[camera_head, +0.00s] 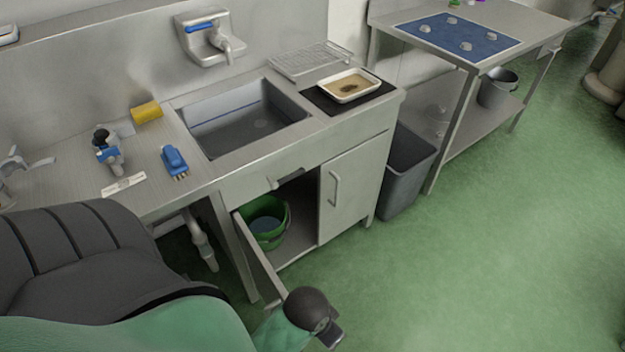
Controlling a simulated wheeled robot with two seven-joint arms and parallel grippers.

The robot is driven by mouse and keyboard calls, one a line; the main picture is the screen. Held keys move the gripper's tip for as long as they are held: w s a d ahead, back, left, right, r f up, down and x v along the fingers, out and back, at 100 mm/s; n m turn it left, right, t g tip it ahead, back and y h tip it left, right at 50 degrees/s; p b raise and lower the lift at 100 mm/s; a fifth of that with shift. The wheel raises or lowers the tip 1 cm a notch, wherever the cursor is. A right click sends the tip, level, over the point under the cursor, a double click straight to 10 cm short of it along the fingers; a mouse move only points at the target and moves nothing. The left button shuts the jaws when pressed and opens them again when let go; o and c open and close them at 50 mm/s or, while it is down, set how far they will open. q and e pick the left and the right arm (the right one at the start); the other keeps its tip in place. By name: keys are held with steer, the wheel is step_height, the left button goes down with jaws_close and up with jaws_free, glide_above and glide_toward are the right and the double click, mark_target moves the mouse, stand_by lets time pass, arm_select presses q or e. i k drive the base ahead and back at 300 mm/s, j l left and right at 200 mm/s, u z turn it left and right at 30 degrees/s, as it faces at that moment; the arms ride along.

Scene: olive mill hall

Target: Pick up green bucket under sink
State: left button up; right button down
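The green bucket (270,238) stands upright on the floor of the cabinet under the sink, in the left half. Its rim is partly covered by the frame and the open door, and its inside looks bluish. The sink basin (245,118) is above it. The left cabinet door (258,257) is swung open, and the right door (350,187) is shut. A green and dark arm section of mine, with a round dark joint, is near the open door's lower end.
A grey bin (405,172) stands right of the cabinet. A metal bucket (497,88) is on the lower shelf of the right table. A tray (348,86), a blue brush (175,162) and a yellow roll (147,112) lie on the counter. The green floor at right is clear.

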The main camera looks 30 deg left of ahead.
mark_target(264, 216)
steer(key=i+l+z, duration=0.1)
steer(key=i+z, duration=0.5)
steer(key=i+j+z, duration=0.15)
steer(key=i+z, duration=0.15)
steer(key=i, duration=0.9)
steer(key=u, duration=0.45)
steer(key=i+l+u, duration=0.1)
steer(key=u, duration=0.85)
steer(key=i+l+u, duration=0.1)
steer(key=u, duration=0.35)
steer(key=l+u, duration=0.15)
steer(key=u, duration=0.35)
steer(key=l+u, duration=0.1)
steer(key=u, duration=0.35)
